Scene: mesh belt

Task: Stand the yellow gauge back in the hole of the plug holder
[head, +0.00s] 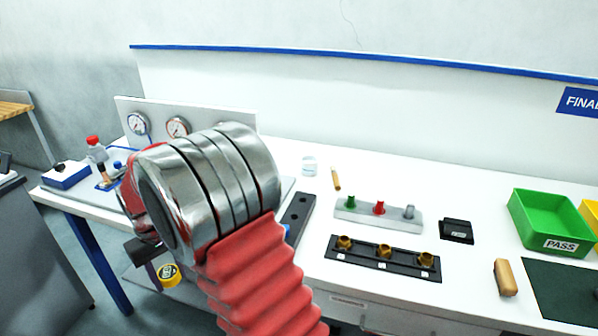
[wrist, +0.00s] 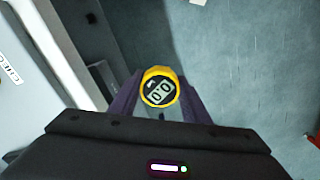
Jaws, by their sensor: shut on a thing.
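The yellow gauge (wrist: 159,90) has a round yellow rim and a dark face with a small display. My gripper (wrist: 160,84) is shut on it, with a purple finger on each side. In the head view the gauge (head: 168,274) shows at lower left, below my arm, with the table's front edge and floor around it. A light grey holder (head: 350,214) with green, red and grey plugs stands on the table, well to the right of the gauge. I cannot make out an empty hole in it. A dark bar with holes (head: 297,216) is partly hidden by my arm.
A black rack (head: 364,262) with brass fittings lies in front of the grey holder. A black box (head: 456,231), a wooden-coloured block (head: 505,278) and a green PASS bin (head: 545,222) are farther right. A gauge panel (head: 205,118) stands behind my arm.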

